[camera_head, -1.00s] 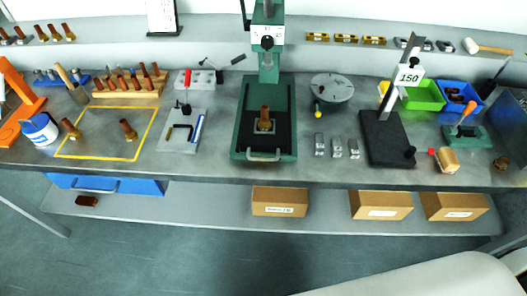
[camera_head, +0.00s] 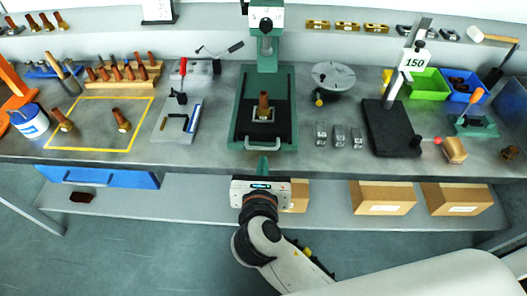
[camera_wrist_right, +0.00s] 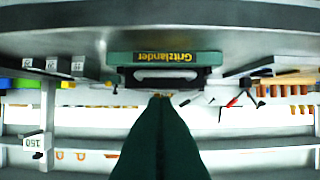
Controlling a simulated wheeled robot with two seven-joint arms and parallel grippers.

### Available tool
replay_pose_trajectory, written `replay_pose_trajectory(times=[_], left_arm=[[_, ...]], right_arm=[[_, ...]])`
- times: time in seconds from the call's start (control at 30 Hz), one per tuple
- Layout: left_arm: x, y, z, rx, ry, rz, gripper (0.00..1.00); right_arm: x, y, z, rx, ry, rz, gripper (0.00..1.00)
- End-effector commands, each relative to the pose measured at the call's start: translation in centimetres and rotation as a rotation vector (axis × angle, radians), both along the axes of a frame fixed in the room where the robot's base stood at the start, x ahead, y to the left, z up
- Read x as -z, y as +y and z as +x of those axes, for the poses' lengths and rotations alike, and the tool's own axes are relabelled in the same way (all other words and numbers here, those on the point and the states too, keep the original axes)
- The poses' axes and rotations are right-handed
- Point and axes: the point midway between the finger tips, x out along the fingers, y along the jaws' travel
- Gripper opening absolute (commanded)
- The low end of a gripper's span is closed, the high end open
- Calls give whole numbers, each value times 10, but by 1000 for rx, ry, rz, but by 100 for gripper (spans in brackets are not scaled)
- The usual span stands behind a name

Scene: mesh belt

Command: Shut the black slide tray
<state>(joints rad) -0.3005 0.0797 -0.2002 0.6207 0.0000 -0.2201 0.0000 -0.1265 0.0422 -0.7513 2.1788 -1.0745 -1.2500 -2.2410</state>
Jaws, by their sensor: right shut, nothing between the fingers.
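The black slide tray (camera_head: 279,132) lies in the green base of the press (camera_head: 237,125). A copper-coloured piece (camera_head: 264,100) stands upright on a small light plate on it. The tray's silver handle (camera_head: 248,148) is at the front, by the table edge. My right gripper (camera_head: 263,163) is shut and empty, its green fingers pointing at the handle from just in front. Whether they touch it I cannot tell. In the right wrist view, which is upside down, the shut fingers (camera_wrist_right: 158,98) point toward the black tray front (camera_wrist_right: 150,80) beside the labelled green base (camera_wrist_right: 120,57). My left gripper is not in view.
Several small metal blocks (camera_head: 340,136) and a black stand (camera_head: 390,130) are right of the press. A grey plate with tools (camera_head: 165,130) and a yellow-outlined area (camera_head: 100,147) are left. Cardboard boxes (camera_head: 380,197) sit on the lower shelf.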

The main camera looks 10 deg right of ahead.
Motion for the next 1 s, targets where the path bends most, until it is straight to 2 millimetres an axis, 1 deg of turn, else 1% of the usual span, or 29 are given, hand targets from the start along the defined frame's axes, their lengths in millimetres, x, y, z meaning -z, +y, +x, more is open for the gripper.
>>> replay_pose_trajectory(times=[0.3, 0.5, 0.7, 1.0], left_arm=[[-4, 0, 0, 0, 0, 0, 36], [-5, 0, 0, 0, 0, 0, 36], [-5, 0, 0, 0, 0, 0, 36], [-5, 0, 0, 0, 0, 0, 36]], right_arm=[[16, -15, 50, 0, 1, -2, 0], [25, -22, 77, 0, 1, 0, 0], [29, -25, 87, 0, 1, 3, 0], [29, -25, 87, -1, 2, 3, 0]])
